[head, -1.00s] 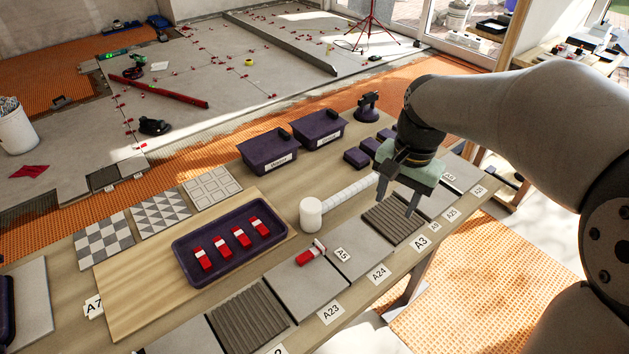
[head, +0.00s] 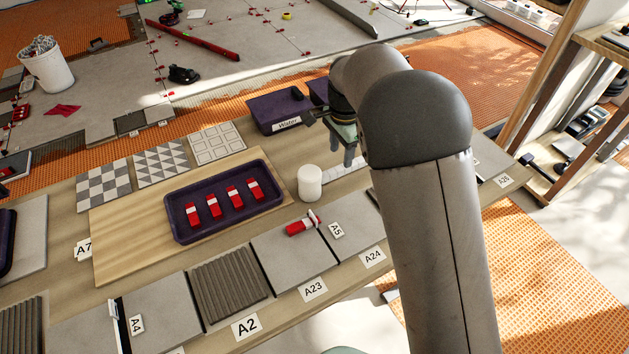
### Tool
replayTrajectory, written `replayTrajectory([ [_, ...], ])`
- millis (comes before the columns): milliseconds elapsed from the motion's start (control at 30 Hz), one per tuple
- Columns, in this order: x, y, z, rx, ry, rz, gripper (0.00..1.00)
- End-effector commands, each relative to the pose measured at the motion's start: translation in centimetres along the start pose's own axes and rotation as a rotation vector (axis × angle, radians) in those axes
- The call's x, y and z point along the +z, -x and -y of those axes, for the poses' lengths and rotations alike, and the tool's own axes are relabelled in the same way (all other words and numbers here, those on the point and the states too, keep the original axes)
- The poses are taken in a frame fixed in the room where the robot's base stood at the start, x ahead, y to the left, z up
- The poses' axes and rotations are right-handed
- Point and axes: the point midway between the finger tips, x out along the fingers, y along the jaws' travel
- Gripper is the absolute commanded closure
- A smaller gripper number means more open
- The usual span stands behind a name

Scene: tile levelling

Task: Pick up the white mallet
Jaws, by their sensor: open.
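The white mallet (head: 310,183) lies on the wooden table, its cylindrical head at the left and its pale handle running to the right and away. My arm hides the far part of the handle. My gripper (head: 347,160) is open and points down near the handle, right of the mallet head and a little above it. Its fingers look empty and apart from the mallet, though the exact gap to the handle cannot be told.
A dark tray (head: 172,222) with several red-and-white pieces sits left of the mallet. A red-and-white tool (head: 302,225) lies on grey tiles in front of it. A purple bin marked Water (head: 277,112) stands behind. Patterned tiles (head: 161,161) lie at the back left.

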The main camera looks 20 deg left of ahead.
Motion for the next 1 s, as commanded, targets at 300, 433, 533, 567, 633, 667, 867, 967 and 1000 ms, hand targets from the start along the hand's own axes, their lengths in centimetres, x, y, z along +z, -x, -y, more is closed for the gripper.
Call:
replayTrajectory([
  [300,-0.1,-2.8,0.0,0.002,0.001,0.000,0.53],
  [433,-0.3,-4.8,0.0,0.003,-0.001,0.001,0.53],
  [533,-0.3,-6.1,0.0,0.002,0.001,0.000,0.53],
  [567,-0.3,-6.4,0.0,0.001,0.001,0.000,0.53],
  [633,-0.3,-6.8,0.0,-0.001,0.001,-0.001,0.53],
  [667,-0.3,-6.9,0.0,-0.001,0.001,0.000,0.53],
  [867,-0.3,-7.0,0.0,-0.002,0.001,0.000,0.53],
  [967,-0.3,-7.0,0.0,-0.002,0.001,0.000,0.75],
  [1000,-0.3,-7.0,0.0,-0.002,0.001,0.000,0.86],
])
